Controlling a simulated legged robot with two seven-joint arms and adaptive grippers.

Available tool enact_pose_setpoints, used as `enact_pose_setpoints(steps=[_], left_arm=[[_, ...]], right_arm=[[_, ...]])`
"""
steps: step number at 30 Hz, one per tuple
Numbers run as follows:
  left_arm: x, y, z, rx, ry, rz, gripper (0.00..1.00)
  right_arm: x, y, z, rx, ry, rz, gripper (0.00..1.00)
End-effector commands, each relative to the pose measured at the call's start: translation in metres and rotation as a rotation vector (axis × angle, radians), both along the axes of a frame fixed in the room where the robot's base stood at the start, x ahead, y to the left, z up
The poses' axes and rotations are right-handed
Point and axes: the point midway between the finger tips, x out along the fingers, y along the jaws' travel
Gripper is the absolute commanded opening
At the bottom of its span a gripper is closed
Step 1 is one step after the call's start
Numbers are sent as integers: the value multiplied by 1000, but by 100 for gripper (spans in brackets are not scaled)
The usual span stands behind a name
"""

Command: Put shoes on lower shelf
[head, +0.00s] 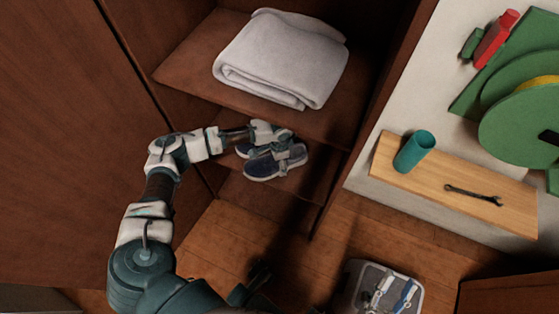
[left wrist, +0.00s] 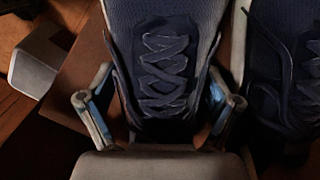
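Two dark blue lace-up shoes with pale soles are on the lower shelf (head: 229,189) of the brown cabinet in the head view. The front shoe (head: 268,167) lies side by side with the rear shoe (head: 252,151), which is partly covered by my left gripper (head: 270,140). In the left wrist view, one laced shoe (left wrist: 163,60) fills the space between the fingers of my left gripper (left wrist: 160,100), whose pads press against its sides. The other shoe (left wrist: 290,65) is close on the right. I do not see my right gripper.
A folded white towel (head: 280,60) lies on the upper shelf (head: 185,75) above the shoes. The cabinet's right side wall (head: 385,75) bounds the opening. A wooden board (head: 460,178) with a teal cup (head: 414,152) and a wrench (head: 472,194) is at right. A grey bin (head: 350,290) stands on the floor.

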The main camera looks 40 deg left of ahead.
Motion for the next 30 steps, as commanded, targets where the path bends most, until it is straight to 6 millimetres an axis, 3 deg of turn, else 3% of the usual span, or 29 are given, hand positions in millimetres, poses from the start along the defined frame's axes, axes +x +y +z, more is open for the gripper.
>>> enact_pose_setpoints(steps=[13,24,30], left_arm=[[1,0,5,0,-2,0,100],[3,0,59,-1,-7,0,100],[3,0,74,-1,-2,0,100]], right_arm=[[4,1,0,-5,13,0,39],[29,5,-36,-116,345,5,39],[34,4,-54,-153,466,6,39]])
